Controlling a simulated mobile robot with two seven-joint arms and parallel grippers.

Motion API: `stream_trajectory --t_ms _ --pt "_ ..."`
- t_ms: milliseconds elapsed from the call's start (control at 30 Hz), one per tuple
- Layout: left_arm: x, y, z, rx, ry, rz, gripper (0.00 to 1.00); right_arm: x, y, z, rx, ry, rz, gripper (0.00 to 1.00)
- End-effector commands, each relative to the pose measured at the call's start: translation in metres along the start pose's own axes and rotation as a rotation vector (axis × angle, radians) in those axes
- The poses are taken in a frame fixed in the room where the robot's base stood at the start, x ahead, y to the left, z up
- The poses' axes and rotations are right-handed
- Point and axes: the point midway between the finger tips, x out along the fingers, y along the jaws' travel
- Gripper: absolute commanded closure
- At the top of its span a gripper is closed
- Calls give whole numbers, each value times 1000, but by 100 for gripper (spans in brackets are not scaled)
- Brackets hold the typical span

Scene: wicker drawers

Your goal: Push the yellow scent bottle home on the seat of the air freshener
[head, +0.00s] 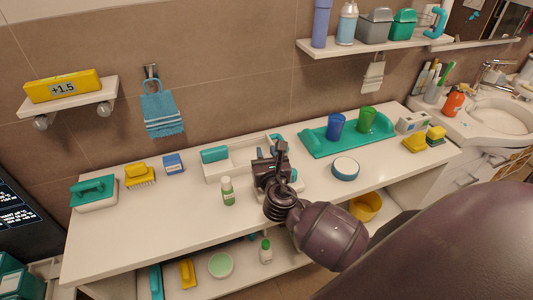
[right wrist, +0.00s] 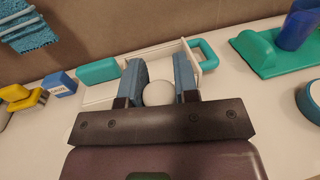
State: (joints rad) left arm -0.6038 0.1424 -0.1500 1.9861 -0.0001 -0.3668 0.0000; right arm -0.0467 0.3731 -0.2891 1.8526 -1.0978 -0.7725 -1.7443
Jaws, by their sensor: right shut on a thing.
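My right gripper (head: 270,158) is over the middle of the white counter. In the right wrist view its two blue-grey fingers (right wrist: 160,82) are shut on a white rounded thing (right wrist: 158,93). Only its smooth top shows, so I cannot tell whether it is the scent bottle or part of the air freshener. No yellow scent bottle can be made out. A white piece (head: 297,184) shows just right of the gripper, mostly hidden behind it. The seat cannot be seen. My left gripper is not in view.
A white tray (head: 215,170) with teal parts lies behind the gripper. A white bottle with a green label (head: 228,191) stands close on the left. A round blue-rimmed tin (head: 345,167) and a teal tray with cups (head: 318,147) are to the right. The front left counter is clear.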

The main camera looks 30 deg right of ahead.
Motion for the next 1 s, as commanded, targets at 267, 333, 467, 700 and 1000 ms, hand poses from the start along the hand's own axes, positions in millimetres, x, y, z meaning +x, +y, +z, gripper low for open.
stream_trajectory --t_ms 267,333,467,700,1000 --pt "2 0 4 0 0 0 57 0 0 -6 0 0 0 96" --pt "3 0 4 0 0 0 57 0 0 -7 1 0 0 96" --pt "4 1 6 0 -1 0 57 0 0 -10 1 0 0 96" --pt "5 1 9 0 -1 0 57 0 0 -15 1 0 0 96" --pt "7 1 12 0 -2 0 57 0 0 -20 1 0 0 67"
